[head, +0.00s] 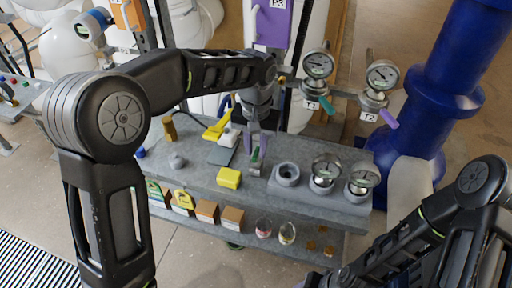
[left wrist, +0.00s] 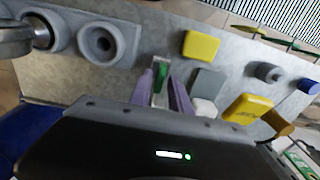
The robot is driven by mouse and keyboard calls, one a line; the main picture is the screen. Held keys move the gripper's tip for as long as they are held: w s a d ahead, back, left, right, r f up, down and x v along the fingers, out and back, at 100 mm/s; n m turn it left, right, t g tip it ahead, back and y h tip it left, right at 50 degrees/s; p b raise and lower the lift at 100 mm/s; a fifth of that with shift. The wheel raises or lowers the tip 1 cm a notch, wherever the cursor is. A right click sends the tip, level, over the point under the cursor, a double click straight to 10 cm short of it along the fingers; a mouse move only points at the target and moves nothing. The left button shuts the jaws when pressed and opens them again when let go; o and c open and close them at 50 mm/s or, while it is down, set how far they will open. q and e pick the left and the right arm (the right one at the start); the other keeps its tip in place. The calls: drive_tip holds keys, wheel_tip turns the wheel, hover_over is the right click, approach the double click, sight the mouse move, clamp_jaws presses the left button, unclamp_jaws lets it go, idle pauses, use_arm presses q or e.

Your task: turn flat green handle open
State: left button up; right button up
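My left gripper (head: 257,148) points down at the grey bench, left of the ring-shaped grey fitting. Its two purple fingers also show in the left wrist view (left wrist: 162,88). A small flat green piece (left wrist: 161,77) with a pale metal part lies between the fingers; it shows as a green sliver in the head view (head: 256,154). I cannot tell whether the fingers press on it or stand just apart. A teal handle (head: 327,104) sits at gauge T1 and a purple handle (head: 388,119) at gauge T2. My right forearm enters at lower right; its gripper is out of view.
The bench (head: 200,175) holds a yellow block (head: 228,178), a yellow tool (head: 217,128), a grey ring fitting (head: 287,174) and two gauges (head: 325,170) to its right. Small boxes (head: 207,211) stand along the front. A thick blue pipe (head: 440,85) rises at right.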

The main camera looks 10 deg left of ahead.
sight(256, 152)
use_arm(q)
drive_tip(key=shift+o, duration=0.7)
drive_tip(key=shift+r, duration=0.1)
wheel_tip(256, 152, up, 8)
drive_tip(key=shift+f+b, duration=0.2)
drive_tip(key=shift+b, duration=0.15)
